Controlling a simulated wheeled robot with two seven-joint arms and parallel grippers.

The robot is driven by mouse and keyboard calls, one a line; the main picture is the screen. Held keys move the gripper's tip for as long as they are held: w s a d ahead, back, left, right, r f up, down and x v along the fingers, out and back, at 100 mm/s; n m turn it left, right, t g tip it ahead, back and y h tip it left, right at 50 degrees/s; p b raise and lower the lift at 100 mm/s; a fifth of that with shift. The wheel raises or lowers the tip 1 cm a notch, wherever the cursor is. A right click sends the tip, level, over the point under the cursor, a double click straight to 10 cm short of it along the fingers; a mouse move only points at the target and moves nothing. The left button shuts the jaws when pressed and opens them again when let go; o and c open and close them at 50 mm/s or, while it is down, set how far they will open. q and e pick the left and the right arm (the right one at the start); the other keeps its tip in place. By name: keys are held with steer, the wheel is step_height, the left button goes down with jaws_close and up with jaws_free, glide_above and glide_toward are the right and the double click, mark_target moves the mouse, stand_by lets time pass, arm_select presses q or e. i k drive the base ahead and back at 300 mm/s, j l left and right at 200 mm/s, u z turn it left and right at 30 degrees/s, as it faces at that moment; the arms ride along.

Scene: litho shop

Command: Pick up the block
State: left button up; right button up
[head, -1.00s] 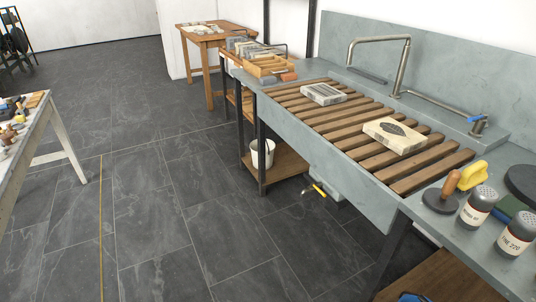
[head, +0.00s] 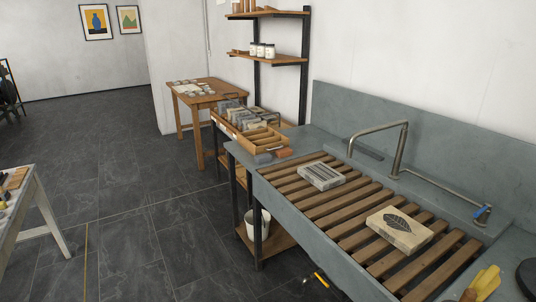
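Two pale printing blocks lie on the wooden slats of the sink rack. The nearer block (head: 399,231) carries a dark leaf design on its top. The farther block (head: 321,177) carries a dark striped design. Both lie flat and apart from each other; I cannot tell which one the task means.
The slatted rack (head: 352,212) sits in a grey stone sink with a bent metal tap (head: 401,150) behind it. A yellow object (head: 483,283) is at the lower right. A wooden tray (head: 262,139), a wooden table (head: 196,98) and shelves (head: 270,58) stand beyond. Dark floor is open at left.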

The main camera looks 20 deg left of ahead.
mark_target(262, 159)
steer(key=i+j+z, duration=0.1)
steer(key=i+j, duration=0.25)
steer(key=i+j+z, duration=0.1)
steer(key=i+j, duration=0.2)
steer(key=j, duration=0.2)
steer(key=i+j+z, duration=0.1)
steer(key=i+j, duration=0.2)
steer(key=j, duration=0.15)
steer(key=i+j, duration=0.3)
steer(key=j, duration=0.2)
steer(key=i+z, duration=0.05)
